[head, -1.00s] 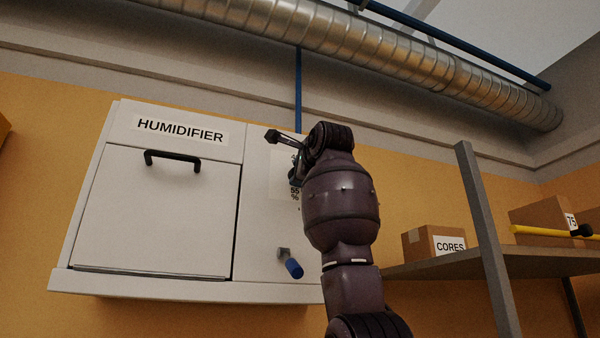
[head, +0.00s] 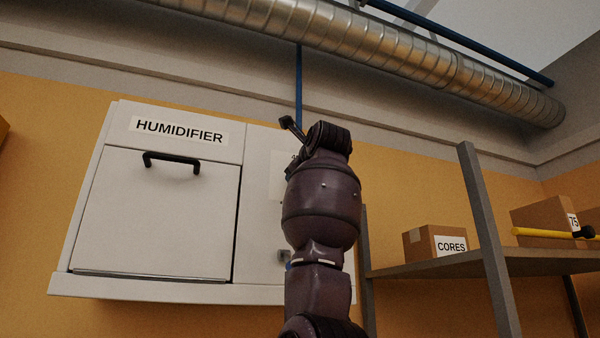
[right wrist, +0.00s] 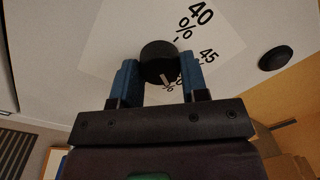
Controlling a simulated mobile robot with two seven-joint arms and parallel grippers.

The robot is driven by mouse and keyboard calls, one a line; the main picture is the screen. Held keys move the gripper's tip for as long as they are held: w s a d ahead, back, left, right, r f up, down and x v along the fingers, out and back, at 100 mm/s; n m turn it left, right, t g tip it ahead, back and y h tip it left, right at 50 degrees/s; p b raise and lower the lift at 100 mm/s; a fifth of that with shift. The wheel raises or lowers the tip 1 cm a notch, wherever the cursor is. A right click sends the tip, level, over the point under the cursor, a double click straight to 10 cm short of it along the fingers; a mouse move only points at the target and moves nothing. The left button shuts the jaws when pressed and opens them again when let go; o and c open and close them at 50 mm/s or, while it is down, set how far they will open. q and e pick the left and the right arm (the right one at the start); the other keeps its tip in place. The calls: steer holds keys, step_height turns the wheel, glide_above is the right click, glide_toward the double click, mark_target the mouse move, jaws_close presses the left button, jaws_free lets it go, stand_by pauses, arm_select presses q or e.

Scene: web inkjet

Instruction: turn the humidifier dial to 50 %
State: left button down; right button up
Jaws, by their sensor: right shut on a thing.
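The humidifier (head: 155,215) is a white wall cabinet with a black handle on its door. Its dial (right wrist: 157,52) is a round black knob with a white pointer line, on a white scale plate (right wrist: 115,40). The marks 40 % and 45 % are readable right of the knob. The pointer line faces the lower part of the picture, near a partly covered % sign; its number is hidden. My right gripper (right wrist: 160,80) has its blue fingers on either side of the knob, shut on it. In the head view my right arm (head: 322,205) hides the dial. My left gripper is out of view.
A round black part (right wrist: 275,58) sits on the panel right of the scale. A shelf (head: 440,266) with a grey post (head: 487,235) and a CORES box (head: 434,243) stands right of my arm. A metal duct (head: 330,35) runs overhead.

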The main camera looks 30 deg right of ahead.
steer(key=shift+w+f, duration=0.1)
steer(key=shift+f, duration=0.1)
steer(key=o, duration=0.8)
steer(key=shift+o, duration=0.6)
steer(key=shift+r, duration=0.15)
steer(key=b+v, duration=0.2)
steer(key=v, duration=0.9)
steer(key=shift+b, duration=0.4)
